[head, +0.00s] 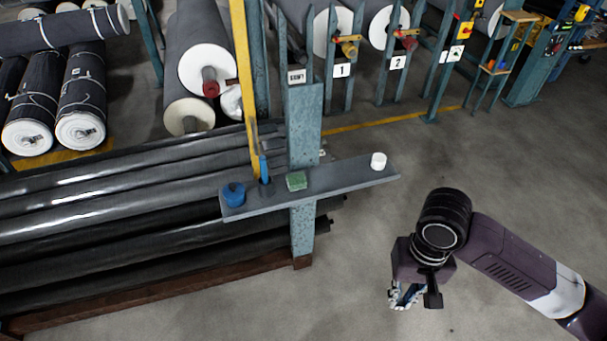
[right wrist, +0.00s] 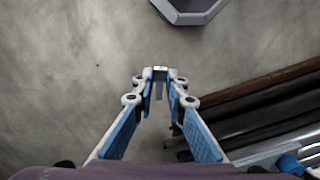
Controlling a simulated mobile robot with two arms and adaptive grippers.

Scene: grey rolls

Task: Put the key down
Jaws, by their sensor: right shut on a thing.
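My right gripper (head: 404,296) hangs over bare floor, to the right of and in front of the narrow grey shelf (head: 340,182) on the blue-green post. In the right wrist view its fingers (right wrist: 159,76) come together on a small silvery metal piece, the key (right wrist: 159,71), with a thin part between the fingertips. The key is too small and covered to make out in the head view. The shelf also shows at the lower right of the right wrist view. My left gripper is in neither view.
On the shelf stand a blue roll (head: 233,194), a blue upright item (head: 264,169), a green block (head: 296,181) and a white cylinder (head: 379,160). Bare shelf lies between the block and cylinder. Long dark rolls (head: 120,200) are stacked left. Floor at right is clear.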

